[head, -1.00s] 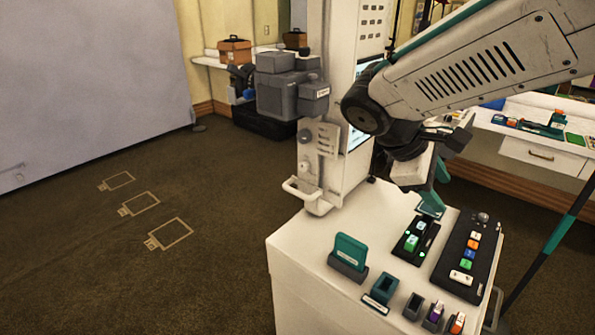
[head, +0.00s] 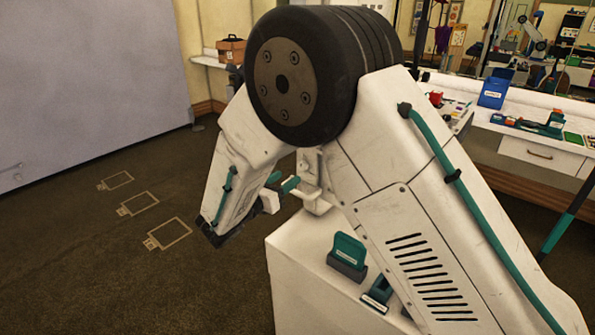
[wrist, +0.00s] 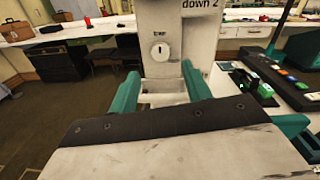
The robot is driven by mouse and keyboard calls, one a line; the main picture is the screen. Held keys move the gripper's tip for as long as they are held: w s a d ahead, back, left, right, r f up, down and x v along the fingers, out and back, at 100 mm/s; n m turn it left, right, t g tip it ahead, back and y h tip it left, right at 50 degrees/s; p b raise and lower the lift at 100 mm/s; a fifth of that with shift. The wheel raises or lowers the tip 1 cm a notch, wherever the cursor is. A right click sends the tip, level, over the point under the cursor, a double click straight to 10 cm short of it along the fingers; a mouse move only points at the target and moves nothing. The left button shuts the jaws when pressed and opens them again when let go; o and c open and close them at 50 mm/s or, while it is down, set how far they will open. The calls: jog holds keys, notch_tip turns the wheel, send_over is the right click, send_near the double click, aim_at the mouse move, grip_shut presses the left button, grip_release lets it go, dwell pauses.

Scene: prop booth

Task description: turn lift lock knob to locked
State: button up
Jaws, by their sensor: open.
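A round pale knob (wrist: 160,51) with a dark upright mark sits on the white column (wrist: 170,20) in the wrist view, under a small label too blurred to read. In the head view my arm hides the knob. My gripper (wrist: 160,84) is open, its two teal fingers spread left and right below the knob in the picture. Nothing is between the fingertips, and they look apart from the knob. In the head view my gripper (head: 281,183) is beside the column above the left side of the white cabinet top.
A white handle (head: 316,203) juts from the column's base near my gripper. A teal block in a grey stand (head: 348,252) is on the cabinet (head: 290,260). A dark button panel (wrist: 285,80) is at right in the wrist view. Open floor lies at left.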

aim_at(301, 168)
jog(key=x, duration=0.6)
jog(key=shift+d, duration=0.1)
jog(key=c, duration=1)
